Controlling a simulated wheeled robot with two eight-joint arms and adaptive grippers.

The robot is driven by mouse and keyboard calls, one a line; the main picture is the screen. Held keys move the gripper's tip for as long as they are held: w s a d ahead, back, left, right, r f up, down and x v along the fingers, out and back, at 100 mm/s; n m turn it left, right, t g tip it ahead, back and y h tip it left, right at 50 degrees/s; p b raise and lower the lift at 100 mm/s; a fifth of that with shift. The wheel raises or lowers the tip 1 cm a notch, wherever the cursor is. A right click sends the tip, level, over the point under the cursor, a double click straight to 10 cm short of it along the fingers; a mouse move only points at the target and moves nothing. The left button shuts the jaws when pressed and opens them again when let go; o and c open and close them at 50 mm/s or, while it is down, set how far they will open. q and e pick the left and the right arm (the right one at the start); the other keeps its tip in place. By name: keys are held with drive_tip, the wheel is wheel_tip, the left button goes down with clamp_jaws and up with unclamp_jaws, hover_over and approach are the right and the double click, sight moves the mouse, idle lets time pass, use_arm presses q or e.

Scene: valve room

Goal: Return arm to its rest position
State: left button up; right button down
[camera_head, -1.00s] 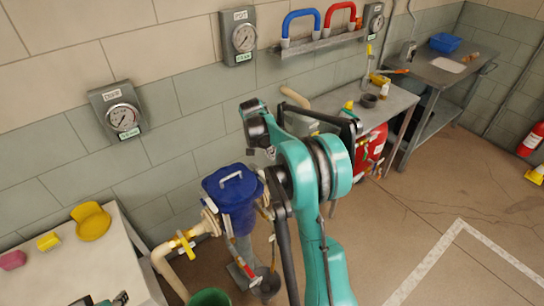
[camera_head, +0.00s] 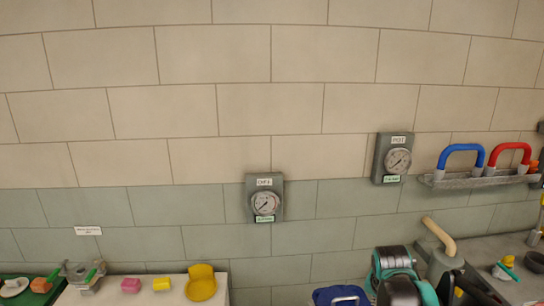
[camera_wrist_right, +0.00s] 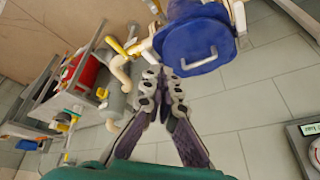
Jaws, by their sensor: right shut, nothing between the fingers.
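My right arm (camera_head: 400,278), teal and black, shows at the lower right of the head view, in front of the bench; its gripper cannot be made out there. In the right wrist view my right gripper (camera_wrist_right: 163,74) has its fingertips together with nothing held. Its tips point toward the blue lidded container (camera_wrist_right: 195,42), whose handle faces the camera; whether they touch it is unclear. The top of this blue container (camera_head: 341,296) shows at the bottom edge of the head view, left of the arm. My left gripper is in neither view.
Gauges (camera_head: 265,204) (camera_head: 397,160) hang on the tiled wall. A shelf (camera_head: 478,181) holds a blue handle (camera_head: 461,156) and a red handle (camera_head: 509,154). A white table (camera_head: 130,293) at lower left carries yellow and pink items. The bench (camera_head: 515,247) is at right.

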drive_tip(key=s+a+f+n+t+y, duration=0.1)
drive_tip(key=s+a+n, duration=0.3)
drive_tip(key=s, duration=0.4)
drive_tip(key=s+a+f+n+t+y+b, duration=0.1)
drive_tip(key=s+a+f+n+t, duration=0.1)
drive_tip(key=s+a, duration=0.5)
drive_tip(key=shift+s+f+n, duration=0.7)
drive_tip(key=shift+s+n, duration=0.3)
